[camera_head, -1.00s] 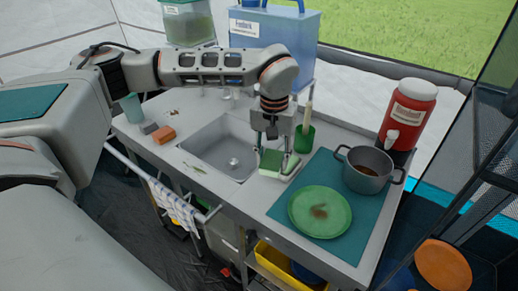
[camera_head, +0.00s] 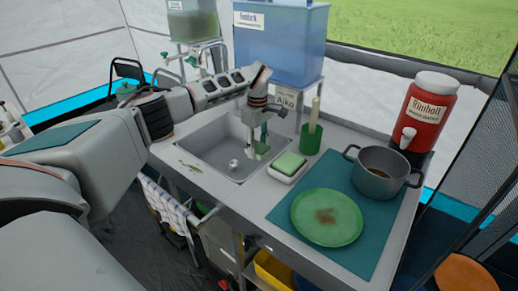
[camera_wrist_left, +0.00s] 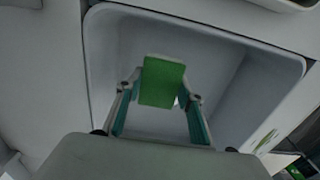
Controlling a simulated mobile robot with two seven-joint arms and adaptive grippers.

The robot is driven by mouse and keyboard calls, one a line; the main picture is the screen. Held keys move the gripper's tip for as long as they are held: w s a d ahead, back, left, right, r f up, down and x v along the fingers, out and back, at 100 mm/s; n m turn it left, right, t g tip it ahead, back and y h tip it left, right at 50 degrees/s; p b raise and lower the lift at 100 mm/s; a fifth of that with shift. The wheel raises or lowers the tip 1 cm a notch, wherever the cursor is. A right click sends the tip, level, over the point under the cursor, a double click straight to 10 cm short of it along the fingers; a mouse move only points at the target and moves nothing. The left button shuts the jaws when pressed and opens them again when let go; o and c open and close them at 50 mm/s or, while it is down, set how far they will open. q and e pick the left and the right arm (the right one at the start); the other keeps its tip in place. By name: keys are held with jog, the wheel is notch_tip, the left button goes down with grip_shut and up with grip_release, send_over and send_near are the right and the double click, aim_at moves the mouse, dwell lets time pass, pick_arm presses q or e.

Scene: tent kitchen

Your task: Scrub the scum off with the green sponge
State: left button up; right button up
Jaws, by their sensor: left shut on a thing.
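My left gripper (camera_head: 260,152) is over the sink (camera_head: 205,150), pointing down. In the left wrist view it (camera_wrist_left: 163,88) is shut on a flat green piece, which looks like the green sponge (camera_wrist_left: 162,82). In the head view this piece is small and hard to make out. A green block (camera_head: 289,161) with pale sides sits in a white dish (camera_head: 276,176) right of the sink; I cannot tell whether it is another sponge or soap. A green plate (camera_head: 312,236) has a brown stain (camera_head: 325,216) in its middle. My right gripper is not in view.
The plate lies on a teal mat (camera_head: 372,238), with a grey pot (camera_head: 379,172) behind it. A green holder with a brush (camera_head: 312,138) stands behind the dish. A red dispenser (camera_head: 427,112) is at the back right.

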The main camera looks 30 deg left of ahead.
pick_arm(q)
notch_tip(320, 180, down, 4)
jog(key=shift+r+b, duration=0.2)
jog(key=shift+b, duration=0.65)
jog(key=shift+f+b, duration=0.45)
jog(key=shift+f, duration=0.5)
jog(key=shift+f, duration=0.15)
jog(key=shift+f+b, duration=0.35)
jog(key=shift+f, duration=0.55)
